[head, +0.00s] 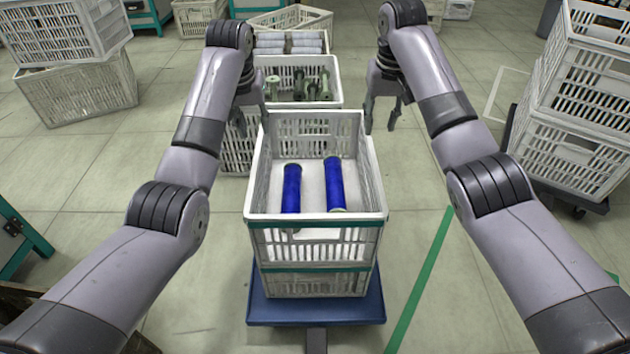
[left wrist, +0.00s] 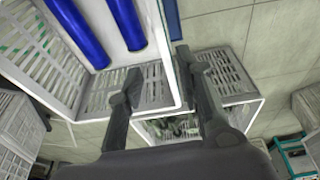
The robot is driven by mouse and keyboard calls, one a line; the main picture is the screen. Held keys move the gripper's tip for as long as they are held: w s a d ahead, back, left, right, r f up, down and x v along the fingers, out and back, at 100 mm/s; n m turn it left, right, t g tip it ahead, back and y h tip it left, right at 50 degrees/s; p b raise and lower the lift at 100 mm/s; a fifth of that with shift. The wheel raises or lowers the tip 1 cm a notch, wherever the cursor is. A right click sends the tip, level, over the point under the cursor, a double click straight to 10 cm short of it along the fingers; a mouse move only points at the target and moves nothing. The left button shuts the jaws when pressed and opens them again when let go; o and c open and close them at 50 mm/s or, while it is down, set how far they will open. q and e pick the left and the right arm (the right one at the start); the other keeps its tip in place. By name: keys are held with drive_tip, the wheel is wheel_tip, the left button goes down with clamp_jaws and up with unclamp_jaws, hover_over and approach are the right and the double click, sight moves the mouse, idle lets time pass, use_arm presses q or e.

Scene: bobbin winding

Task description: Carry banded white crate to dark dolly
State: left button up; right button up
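The banded white crate (head: 315,235), with teal bands across its front, sits on a dark blue dolly (head: 316,309). Two blue bobbins (head: 291,188) lie in it; they also show in the left wrist view (left wrist: 84,34). I cannot tell whether the banded part is one crate or two stacked. My left gripper (head: 253,105) is at the crate's far left corner. In the left wrist view its open fingers (left wrist: 158,75) appear on either side of a crate wall, not visibly gripping it. My right gripper (head: 381,118) is open and empty, beside the far right corner.
Behind stands a white crate of dark green bobbins (head: 330,100). At right, stacked white crates (head: 578,125) stand on a dark grey dolly (head: 592,206) with casters. More crates (head: 75,88) stand at far left.

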sight(260, 169)
use_arm(q)
drive_tip(key=shift+s+a+r+g, duration=0.15)
drive_tip(key=shift+s+r+g, duration=0.75)
drive_tip(key=shift+r, duration=0.15)
use_arm(e)
drive_tip(key=shift+w+d+r, duration=0.1)
drive_tip(key=shift+w+r, duration=0.1)
drive_tip(key=shift+r, duration=0.05)
